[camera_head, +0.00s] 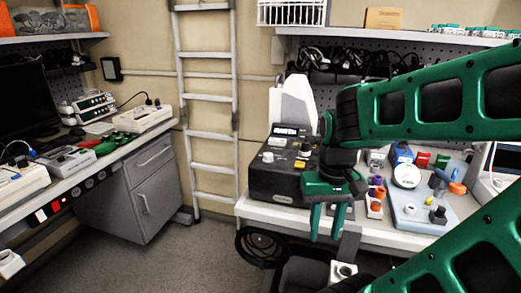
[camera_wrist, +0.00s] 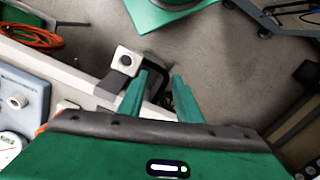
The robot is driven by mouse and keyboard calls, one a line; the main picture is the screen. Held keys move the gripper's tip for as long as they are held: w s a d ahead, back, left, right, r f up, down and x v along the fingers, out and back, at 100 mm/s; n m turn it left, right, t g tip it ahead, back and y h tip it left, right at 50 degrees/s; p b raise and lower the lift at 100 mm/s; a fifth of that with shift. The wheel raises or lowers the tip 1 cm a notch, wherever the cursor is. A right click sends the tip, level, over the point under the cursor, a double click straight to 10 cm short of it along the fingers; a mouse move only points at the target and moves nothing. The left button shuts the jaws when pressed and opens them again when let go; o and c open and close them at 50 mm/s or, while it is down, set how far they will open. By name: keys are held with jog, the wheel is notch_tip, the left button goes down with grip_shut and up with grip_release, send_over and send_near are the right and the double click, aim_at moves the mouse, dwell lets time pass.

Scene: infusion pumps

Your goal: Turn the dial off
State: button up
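A black box-shaped device (camera_head: 284,176) stands on the white bench, with a small lit display, a white knob (camera_head: 268,157) and yellow buttons on its sloped top. A blue-grey plate device (camera_head: 420,222) to the right also carries knobs, and a white one (camera_wrist: 18,101) shows in the wrist view. I cannot tell which knob is the task's dial. My green gripper (camera_head: 327,232) points down in front of the bench edge, right of the black device and apart from its knobs. Its fingers (camera_wrist: 158,100) are spread with nothing between them.
A white block with a round hole (camera_head: 343,270) is below my gripper, and it shows just beyond the fingers in the wrist view (camera_wrist: 125,60). Small coloured containers (camera_head: 376,192) stand right of my gripper. A ladder (camera_head: 207,100) leans at the back wall. The floor (camera_head: 205,250) left of the bench is clear.

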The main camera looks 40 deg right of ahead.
jog(key=shift+a, duration=0.2)
jog(key=o, duration=0.3)
jog(key=shift+w, duration=0.1)
notch_tip(320, 180, up, 19)
jog(key=m, duration=0.8)
send_over(268, 154)
notch_tip(268, 154, down, 11)
jog(key=shift+f, duration=0.1)
jog(key=shift+c, duration=0.5)
